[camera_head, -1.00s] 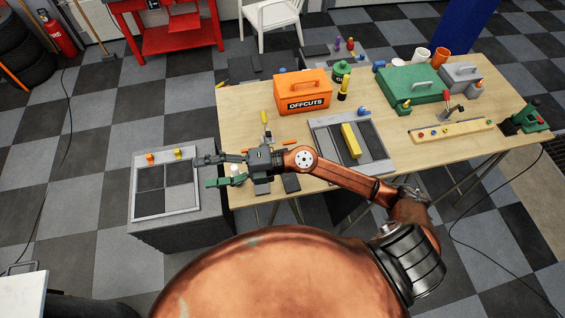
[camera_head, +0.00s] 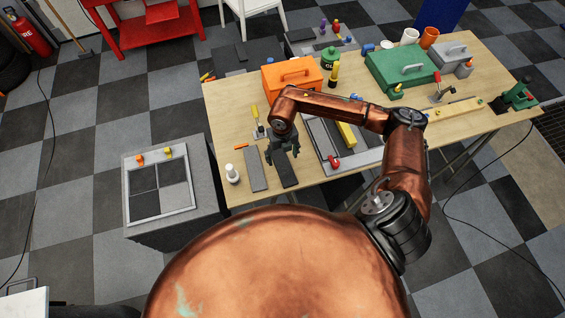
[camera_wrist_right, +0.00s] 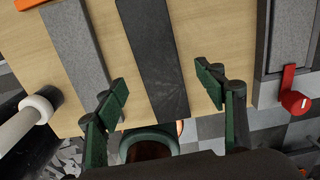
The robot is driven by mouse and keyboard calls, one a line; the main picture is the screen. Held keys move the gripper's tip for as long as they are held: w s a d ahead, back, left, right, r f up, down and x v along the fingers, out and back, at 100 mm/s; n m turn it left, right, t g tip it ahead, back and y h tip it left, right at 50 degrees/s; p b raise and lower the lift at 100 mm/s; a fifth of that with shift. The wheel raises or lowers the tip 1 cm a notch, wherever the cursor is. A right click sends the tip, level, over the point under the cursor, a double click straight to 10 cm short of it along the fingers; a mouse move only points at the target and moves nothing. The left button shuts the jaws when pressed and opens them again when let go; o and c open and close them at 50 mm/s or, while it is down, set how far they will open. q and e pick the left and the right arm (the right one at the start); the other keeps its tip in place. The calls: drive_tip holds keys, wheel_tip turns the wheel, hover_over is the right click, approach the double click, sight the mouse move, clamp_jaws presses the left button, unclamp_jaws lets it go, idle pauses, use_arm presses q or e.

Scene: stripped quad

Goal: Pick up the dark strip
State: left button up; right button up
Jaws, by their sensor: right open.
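The dark strip (camera_head: 287,176) lies on the wooden table near its front edge, partly hidden by my right gripper in the head view. In the right wrist view the dark strip (camera_wrist_right: 152,60) runs between the two green fingers. My right gripper (camera_head: 283,152) points down over it. In the wrist view its fingertips (camera_wrist_right: 163,84) are open, one on each side of the strip, with gaps on both sides. Nothing is in its jaws. My left gripper is not in view.
A lighter grey strip (camera_head: 256,170) lies just left of the dark one. A grey tray (camera_head: 318,133) with a red knob (camera_head: 334,161) sits to the right. An orange box (camera_head: 291,77) stands behind.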

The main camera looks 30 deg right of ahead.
sight(282, 163)
drive_tip(key=shift+s+f+p, duration=0.1)
drive_tip(key=shift+f+p, duration=0.3)
drive_tip(key=shift+f, duration=1.55)
drive_tip(key=shift+c, duration=0.5)
drive_tip(key=c, duration=1.2)
